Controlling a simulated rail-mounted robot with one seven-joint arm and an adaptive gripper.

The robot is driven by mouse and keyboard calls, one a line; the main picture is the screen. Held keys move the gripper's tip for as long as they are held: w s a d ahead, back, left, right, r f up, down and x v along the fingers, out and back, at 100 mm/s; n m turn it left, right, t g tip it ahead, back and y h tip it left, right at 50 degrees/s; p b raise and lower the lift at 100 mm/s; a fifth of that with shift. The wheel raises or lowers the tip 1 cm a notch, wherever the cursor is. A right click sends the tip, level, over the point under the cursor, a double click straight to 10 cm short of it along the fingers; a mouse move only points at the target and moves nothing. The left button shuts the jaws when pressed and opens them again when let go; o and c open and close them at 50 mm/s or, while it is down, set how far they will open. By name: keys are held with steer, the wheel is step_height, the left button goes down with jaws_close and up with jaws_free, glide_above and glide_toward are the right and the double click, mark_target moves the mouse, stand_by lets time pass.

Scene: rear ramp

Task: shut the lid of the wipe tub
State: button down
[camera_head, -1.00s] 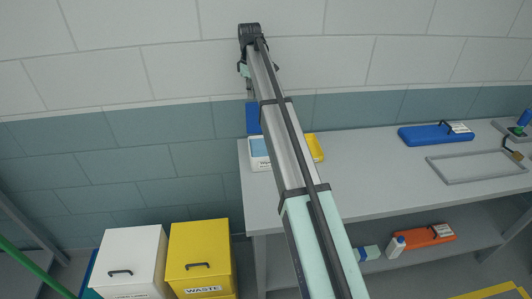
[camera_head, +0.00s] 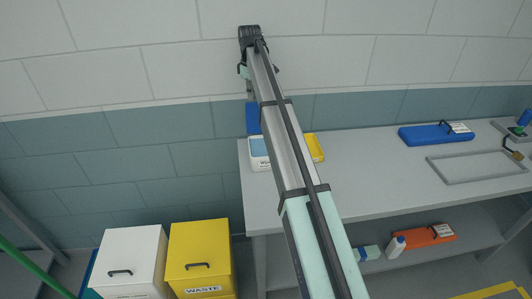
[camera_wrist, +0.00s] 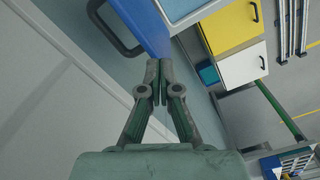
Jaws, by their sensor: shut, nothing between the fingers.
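The wipe tub (camera_head: 261,163) is a white box with a light-blue top surface. It stands at the left end of the bench, partly hidden behind my arm. Its blue lid (camera_head: 252,118) stands up at the back of the tub, open. In the wrist view, the blue lid (camera_wrist: 146,27) with a dark handle loop shows at the top, and a strip of the tub (camera_wrist: 195,10) shows beside it. My gripper (camera_wrist: 158,67) is shut and empty, its fingertips close to the lid's edge in the picture; I cannot tell whether they touch. In the head view it shows small above the lid.
A yellow tray (camera_head: 318,147) lies just right of the tub. A blue case (camera_head: 435,134) and a grey frame (camera_head: 478,167) lie farther right on the bench (camera_head: 370,189). A white bin (camera_head: 130,258) and a yellow waste bin (camera_head: 199,252) stand on the floor at left. The wall is close behind.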

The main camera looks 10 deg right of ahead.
steer(key=shift+f, duration=0.65)
steer(key=s+f, duration=0.1)
steer(key=s, duration=0.4)
steer(key=shift+s+a+f, duration=0.25)
steer(key=shift+s+f, duration=0.05)
steer(key=shift+s, duration=0.1)
stand_by(2.2)
steer(key=shift+r+p, duration=0.2)
steer(key=shift+p, duration=0.1)
step_height(320, 180, up, 7)
steer(key=p, duration=0.3)
steer(key=shift+w+p, duration=0.15)
steer(key=shift+p, duration=0.2)
stand_by(0.6)
steer(key=shift+f, duration=0.1)
